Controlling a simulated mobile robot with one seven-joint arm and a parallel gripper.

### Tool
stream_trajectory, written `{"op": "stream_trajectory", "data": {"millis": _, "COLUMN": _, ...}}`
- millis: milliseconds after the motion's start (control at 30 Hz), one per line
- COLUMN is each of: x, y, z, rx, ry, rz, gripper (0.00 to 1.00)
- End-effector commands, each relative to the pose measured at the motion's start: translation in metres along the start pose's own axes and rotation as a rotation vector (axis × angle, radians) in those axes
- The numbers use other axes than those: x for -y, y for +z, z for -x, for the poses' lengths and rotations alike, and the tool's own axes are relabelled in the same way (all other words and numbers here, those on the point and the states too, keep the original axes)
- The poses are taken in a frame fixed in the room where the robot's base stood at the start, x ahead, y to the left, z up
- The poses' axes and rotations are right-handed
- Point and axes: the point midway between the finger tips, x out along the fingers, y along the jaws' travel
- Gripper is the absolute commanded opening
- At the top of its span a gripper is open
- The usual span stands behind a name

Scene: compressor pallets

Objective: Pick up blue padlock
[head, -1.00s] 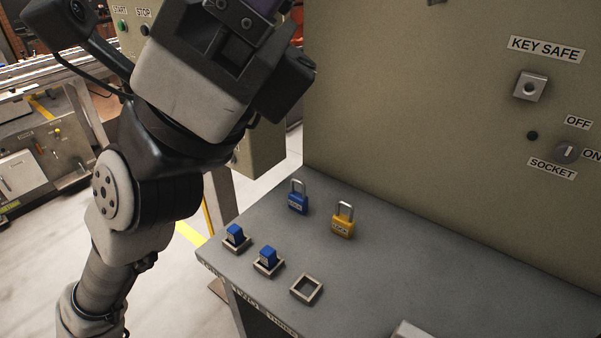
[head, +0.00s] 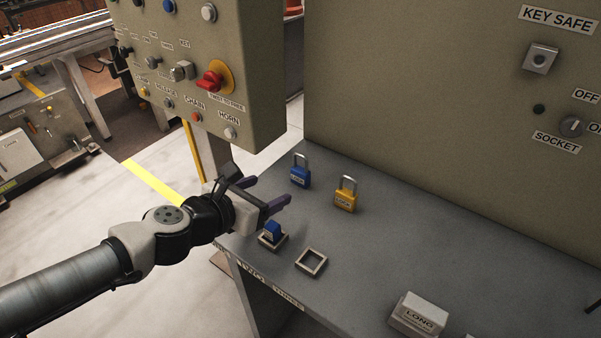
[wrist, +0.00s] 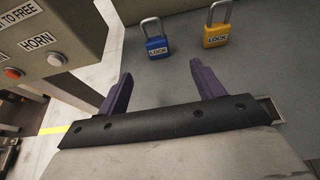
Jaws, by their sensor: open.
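The blue padlock (head: 300,171) stands upright on the grey bench near its back left, with its shackle up. In the wrist view the blue padlock (wrist: 156,46) is ahead of my gripper, between the lines of the two fingers and apart from them. My gripper (head: 268,192) is open and empty above the bench's left end, its purple fingers pointing toward the padlocks. The fingers also show in the wrist view (wrist: 160,82). Nothing hides the blue padlock.
A yellow padlock (head: 345,194) stands close to the right of the blue one. In front are a blue block in a square holder (head: 272,235) and an empty square frame (head: 311,262). A control panel (head: 262,75) hangs behind my gripper at left.

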Motion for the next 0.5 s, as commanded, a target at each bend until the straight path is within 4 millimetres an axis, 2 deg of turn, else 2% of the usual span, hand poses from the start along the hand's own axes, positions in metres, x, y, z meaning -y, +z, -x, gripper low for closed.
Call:
{"op": "stream_trajectory", "data": {"millis": 300, "x": 0.002, "y": 0.003, "z": -0.052, "rx": 0.003, "ry": -0.007, "rz": 0.001, "gripper": 0.67}}
{"op": "stream_trajectory", "data": {"millis": 500, "x": 0.001, "y": 0.002, "z": -0.07, "rx": 0.002, "ry": -0.003, "rz": 0.002, "gripper": 0.67}}
